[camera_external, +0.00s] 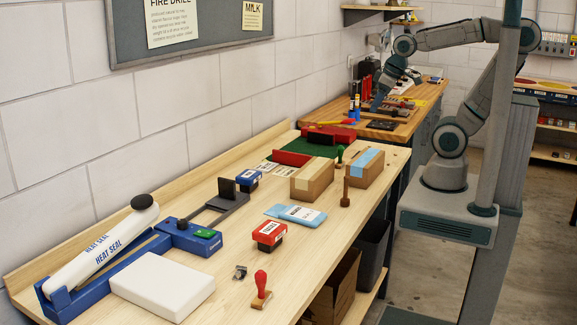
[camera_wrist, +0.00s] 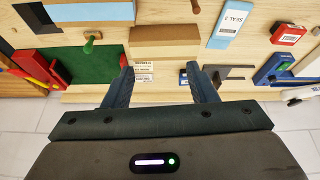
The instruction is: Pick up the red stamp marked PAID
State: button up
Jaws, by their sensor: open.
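A red block-shaped stamp with a white label (camera_external: 269,234) sits on the near bench, right of its middle. In the wrist view it shows at the upper right (camera_wrist: 288,34); its print is too small to read. A stamp with a red handle and wooden foot (camera_external: 262,289) stands nearer the bench's front edge. My gripper (camera_external: 376,104) is raised, far back and to the right of the red block stamp. In the wrist view its two fingers (camera_wrist: 163,68) are spread apart with nothing between them, above paper labels and the wall-side part of the bench.
A blue block stamp (camera_external: 248,180), a blue packet (camera_external: 296,214) and two cardboard boxes (camera_external: 312,182) surround the red block stamp. A blue heat sealer (camera_external: 190,237) and a white block (camera_external: 163,286) stand left. A thin brown-handled stamp (camera_external: 345,192) stands by the boxes.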

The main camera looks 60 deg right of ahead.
jog(key=w+a+f+n+y+b, duration=0.1)
jog(key=w+a+n+b, duration=0.3)
jog(key=w+a, duration=0.6)
jog(key=n+g+y+b, duration=0.5)
jog(key=n, duration=0.8)
send_over(261, 289)
jog(key=d, duration=0.8)
notch_tip(261, 289, down, 19)
jog(key=x, duration=0.2)
jog(key=p+x, duration=0.1)
jog(key=x, duration=0.2)
jog(key=p+x, duration=0.1)
jog(key=x, duration=0.2)
jog(key=shift+w+a, duration=0.15)
jog(key=shift+w, duration=0.2)
jog(key=shift+p+x, duration=1.2)
jog(key=shift+x, duration=1.5)
jog(key=shift+a+r, duration=0.15)
jog(key=c, duration=1.1)
